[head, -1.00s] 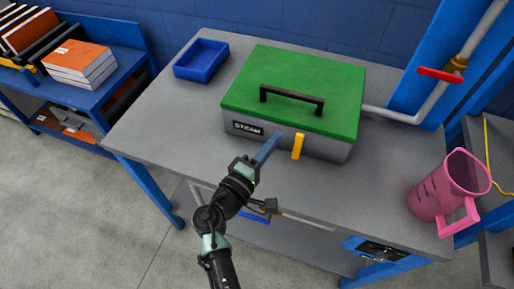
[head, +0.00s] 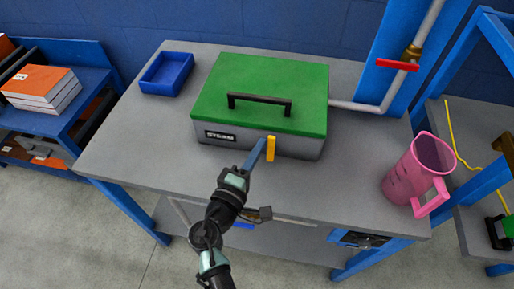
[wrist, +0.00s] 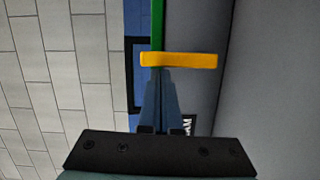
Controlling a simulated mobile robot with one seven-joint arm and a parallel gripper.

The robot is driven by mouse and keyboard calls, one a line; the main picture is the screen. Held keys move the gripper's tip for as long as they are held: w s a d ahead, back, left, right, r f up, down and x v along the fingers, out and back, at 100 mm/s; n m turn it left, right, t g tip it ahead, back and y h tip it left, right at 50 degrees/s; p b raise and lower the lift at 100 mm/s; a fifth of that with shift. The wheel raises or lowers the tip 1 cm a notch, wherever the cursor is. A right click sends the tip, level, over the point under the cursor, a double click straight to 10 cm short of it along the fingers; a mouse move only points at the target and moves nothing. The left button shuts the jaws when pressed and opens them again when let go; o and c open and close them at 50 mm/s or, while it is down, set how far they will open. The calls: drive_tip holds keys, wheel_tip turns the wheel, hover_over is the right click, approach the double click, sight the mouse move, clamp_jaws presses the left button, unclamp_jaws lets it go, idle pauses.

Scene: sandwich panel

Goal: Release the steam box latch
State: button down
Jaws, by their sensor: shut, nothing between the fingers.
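The steam box has a green lid (head: 265,85) with a dark handle (head: 260,103) and a grey body (head: 300,146) with a STEAM label (head: 220,136). The lid is down. A yellow latch (head: 271,149) stands upright on the box's front face. My gripper (head: 261,146) is shut and empty, its tips just left of the latch in the head view. In the wrist view the latch (wrist: 179,60) lies across the picture just past the tips of my gripper (wrist: 161,75). I cannot tell whether they touch.
The box stands on a grey table (head: 130,130). A blue tray (head: 166,74) is at the back left and a pink jug (head: 405,178) at the right. A pipe with a red valve handle (head: 396,65) runs to the box. The table front is clear.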

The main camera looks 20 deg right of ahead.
drive_tip(key=shift+s+d+r+m, duration=0.1)
drive_tip(key=shift+s+d+m, duration=0.15)
drive_tip(key=shift+m, duration=0.45)
drive_tip(key=shift+s+d+r+m+g+y+b, duration=0.1)
drive_tip(key=shift+s+d+m+g+y+b, duration=0.25)
drive_tip(key=shift+d+m+b, duration=0.5)
drive_tip(key=d+m, duration=0.1)
drive_tip(key=m, duration=0.1)
drive_tip(key=s+d+m+y+b, duration=0.1)
drive_tip(key=m, duration=0.1)
drive_tip(key=s+d+f+m+y+b, duration=0.1)
drive_tip(key=m, duration=0.2)
drive_tip(key=shift+s+d+f, duration=0.1)
drive_tip(key=shift+s+d, duration=0.05)
drive_tip(key=shift+s, duration=0.1)
drive_tip(key=shift+s+d+f+m+y+b, duration=0.3)
drive_tip(key=shift+d+f+m+y+b, duration=0.2)
drive_tip(key=shift+m, duration=0.55)
drive_tip(key=shift+s+d+f+m+t+y+b, duration=0.25)
drive_tip(key=shift+f+m+t+b, duration=0.2)
drive_tip(key=shift+m, duration=0.35)
drive_tip(key=shift+d+f, duration=0.1)
drive_tip(key=shift+f, duration=0.2)
